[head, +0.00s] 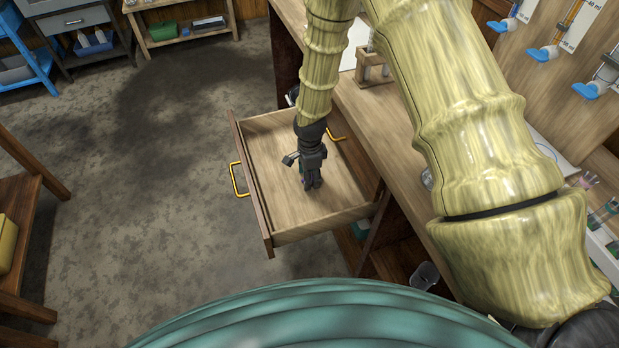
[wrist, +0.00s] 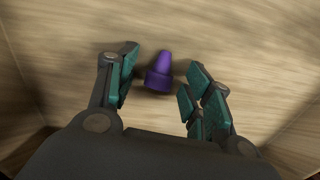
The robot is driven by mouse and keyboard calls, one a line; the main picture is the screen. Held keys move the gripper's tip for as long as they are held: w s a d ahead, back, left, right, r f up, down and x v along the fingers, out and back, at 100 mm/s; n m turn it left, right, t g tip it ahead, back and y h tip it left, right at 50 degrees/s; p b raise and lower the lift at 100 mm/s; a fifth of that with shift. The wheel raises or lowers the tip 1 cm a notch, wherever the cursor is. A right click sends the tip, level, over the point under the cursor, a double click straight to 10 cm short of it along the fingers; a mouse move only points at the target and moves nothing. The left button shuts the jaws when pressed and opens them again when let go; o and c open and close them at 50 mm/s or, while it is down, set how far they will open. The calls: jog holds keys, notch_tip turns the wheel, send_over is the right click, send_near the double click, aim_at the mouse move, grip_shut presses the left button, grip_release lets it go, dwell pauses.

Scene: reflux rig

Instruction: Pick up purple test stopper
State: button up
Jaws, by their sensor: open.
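The purple test stopper (wrist: 160,74) lies on the wooden floor of an open drawer (head: 262,160). In the wrist view it is a small cone with a wider base, and it shows between and just ahead of my fingers. My gripper (wrist: 156,90) is open, with a green-padded finger on each side of the stopper. The stopper appears apart from both fingers; I cannot tell the exact height of the fingertips above it. In the head view my gripper (head: 311,183) points down into the drawer and hides the stopper.
The drawer's walls surround my gripper, with a yellow handle (head: 238,180) on its front. The workbench (head: 375,120) stands to the right, bearing a small wooden rack (head: 372,72). Open grey floor (head: 150,200) lies to the left.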

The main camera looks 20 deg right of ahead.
jog(key=shift+c, duration=0.4)
jog(key=c, duration=0.7)
jog(key=shift+r, duration=0.1)
jog(key=shift+c, duration=0.2)
